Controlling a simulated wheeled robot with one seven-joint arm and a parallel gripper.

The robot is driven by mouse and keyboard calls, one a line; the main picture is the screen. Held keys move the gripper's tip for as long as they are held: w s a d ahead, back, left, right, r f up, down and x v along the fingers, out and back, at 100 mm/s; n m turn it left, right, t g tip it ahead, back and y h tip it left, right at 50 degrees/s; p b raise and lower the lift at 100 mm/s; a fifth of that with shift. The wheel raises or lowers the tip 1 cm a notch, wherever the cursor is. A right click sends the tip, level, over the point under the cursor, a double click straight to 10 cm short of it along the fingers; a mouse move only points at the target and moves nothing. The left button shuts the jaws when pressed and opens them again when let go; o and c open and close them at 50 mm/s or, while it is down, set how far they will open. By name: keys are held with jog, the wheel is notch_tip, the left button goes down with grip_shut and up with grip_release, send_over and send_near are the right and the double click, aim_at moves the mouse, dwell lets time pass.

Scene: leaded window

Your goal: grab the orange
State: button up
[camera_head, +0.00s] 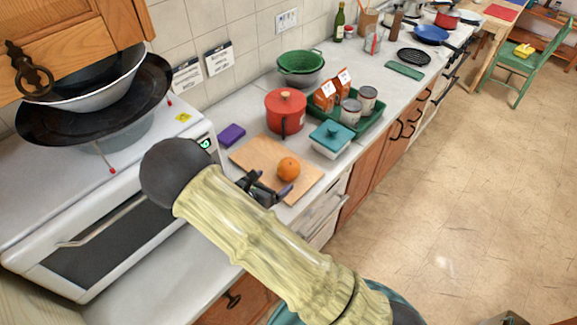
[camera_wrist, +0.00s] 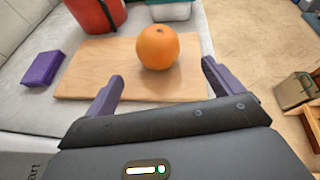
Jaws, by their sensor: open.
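The orange (camera_head: 288,168) rests on a wooden cutting board (camera_head: 254,154) on the counter. In the wrist view the orange (camera_wrist: 158,47) sits on the right half of the board (camera_wrist: 95,70), ahead of my gripper and roughly in line with the gap between its fingers. My gripper (camera_wrist: 162,84) is open, with its two purple fingers spread apart and nothing between them. In the head view my gripper (camera_head: 268,187) is at the board's near edge, just short of the orange, partly hidden by my arm.
A red pot (camera_head: 286,112) stands behind the board. A white dish with a teal lid (camera_head: 331,138) is to the right, before a green tray (camera_head: 372,129) of cartons and cans. A purple block (camera_head: 231,135) lies left. A white oven (camera_head: 110,225) stands at the left.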

aim_at(283, 173)
jog(key=shift+p+x, duration=0.6)
jog(key=shift+x, duration=1.8)
jog(key=shift+w+d+f+p, duration=0.1)
jog(key=shift+w+d+p, duration=0.3)
jog(key=shift+w+p, duration=0.2)
jog(key=p+x, duration=0.2)
jog(key=x, duration=0.1)
jog(key=shift+w+f, duration=0.1)
jog(key=shift+w, duration=0.05)
jog(key=shift+w+f, duration=0.15)
jog(key=shift+f, duration=0.05)
jog(key=shift+d, duration=0.1)
